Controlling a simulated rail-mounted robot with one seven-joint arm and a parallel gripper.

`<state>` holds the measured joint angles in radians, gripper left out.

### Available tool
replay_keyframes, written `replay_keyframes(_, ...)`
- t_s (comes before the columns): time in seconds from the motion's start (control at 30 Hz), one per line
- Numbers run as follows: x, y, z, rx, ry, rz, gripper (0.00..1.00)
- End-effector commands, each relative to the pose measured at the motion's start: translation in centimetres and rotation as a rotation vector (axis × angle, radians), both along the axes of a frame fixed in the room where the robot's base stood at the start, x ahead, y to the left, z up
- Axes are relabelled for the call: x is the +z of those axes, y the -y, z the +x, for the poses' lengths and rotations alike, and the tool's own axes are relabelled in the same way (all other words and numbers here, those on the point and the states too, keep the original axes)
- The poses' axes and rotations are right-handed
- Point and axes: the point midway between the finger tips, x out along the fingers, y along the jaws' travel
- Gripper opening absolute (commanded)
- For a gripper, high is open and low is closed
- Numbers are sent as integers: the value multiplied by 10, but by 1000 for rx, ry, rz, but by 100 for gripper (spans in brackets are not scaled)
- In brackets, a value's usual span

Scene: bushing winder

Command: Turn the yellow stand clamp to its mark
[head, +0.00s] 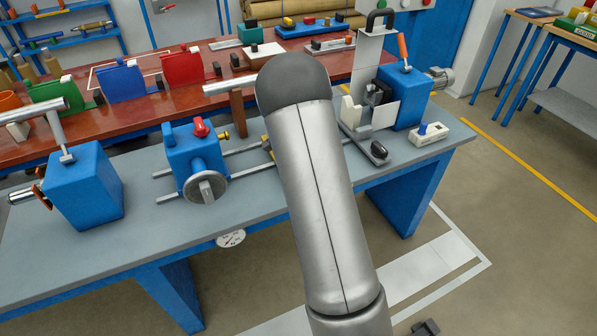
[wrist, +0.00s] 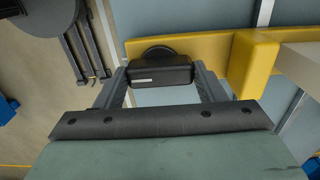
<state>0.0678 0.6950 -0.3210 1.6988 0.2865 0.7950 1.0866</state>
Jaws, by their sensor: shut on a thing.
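The yellow stand (wrist: 190,46) crosses the top of the wrist view as a bar with a thicker yellow block at right. A black clamp handle (wrist: 160,74) with a short pale line on its face sits in front of the bar, with a rounded dark part behind it. My gripper (wrist: 161,84) has one finger on each side of this handle and is shut on it. In the head view my arm hides the gripper and handle; only a sliver of yellow (head: 267,148) shows left of the arm. I cannot make out the clamp's mark.
The grey bench (head: 110,243) carries a blue headstock (head: 83,187) at left, a blue carriage with handwheel (head: 195,165) on rails, and a blue unit (head: 403,97) at right. A red-brown table (head: 135,115) stands behind. Bench space is clear at the front.

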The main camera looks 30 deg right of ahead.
Motion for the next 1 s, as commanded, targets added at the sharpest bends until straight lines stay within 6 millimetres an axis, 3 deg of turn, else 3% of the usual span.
replay_keyframes(0.13,1,0,1,-3,2,1,41)
replay_keyframes(0.17,1,0,1,-3,2,1,69)
replay_keyframes(0.23,1,0,1,-3,2,1,85)
replay_keyframes(0.63,9,0,1,-1,4,-1,85)
replay_keyframes(0.77,30,0,1,-1,6,-1,85)
replay_keyframes(1.0,89,0,1,-1,8,-1,85)
